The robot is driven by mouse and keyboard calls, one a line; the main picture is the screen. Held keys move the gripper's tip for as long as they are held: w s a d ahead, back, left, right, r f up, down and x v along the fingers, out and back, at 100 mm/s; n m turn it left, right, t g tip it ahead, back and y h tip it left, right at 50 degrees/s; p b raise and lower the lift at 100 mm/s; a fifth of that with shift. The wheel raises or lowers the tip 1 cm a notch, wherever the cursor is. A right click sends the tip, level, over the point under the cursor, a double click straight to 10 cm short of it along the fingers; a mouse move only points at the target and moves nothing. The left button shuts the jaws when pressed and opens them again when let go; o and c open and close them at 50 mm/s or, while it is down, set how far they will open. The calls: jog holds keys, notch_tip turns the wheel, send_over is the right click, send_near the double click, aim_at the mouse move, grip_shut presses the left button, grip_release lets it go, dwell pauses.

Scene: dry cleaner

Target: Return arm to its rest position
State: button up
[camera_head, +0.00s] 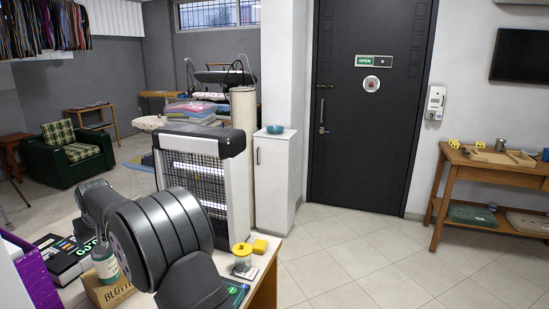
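My arm (160,237) is at the lower left, in front of the counter (263,278). Its large dark grey joint is close to the camera, and a smaller link reaches behind it to the left. My gripper does not show, so I cannot see its fingers or whether it holds anything. The arm hides part of the counter top behind it.
By the arm are a bottle (105,264), a cardboard box (107,293), a black box (60,265) and a purple box (38,279). A heater-like unit (207,175) stands behind.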

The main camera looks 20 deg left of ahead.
jog(key=x, duration=1)
jog(key=r, duration=0.3)
jog(key=d+r, duration=0.1)
jog(key=r, duration=0.1)
jog(key=shift+w, duration=0.35)
jog(key=w+d+r, duration=0.6)
jog(key=w+d, duration=0.3)
jog(key=d, duration=0.3)
jog(key=s+a+f, duration=0.4)
jog(key=a, duration=0.2)
jog(key=shift+s+a+f, duration=0.3)
jog(key=shift+f, duration=0.1)
jog(key=shift+d+r, duration=0.1)
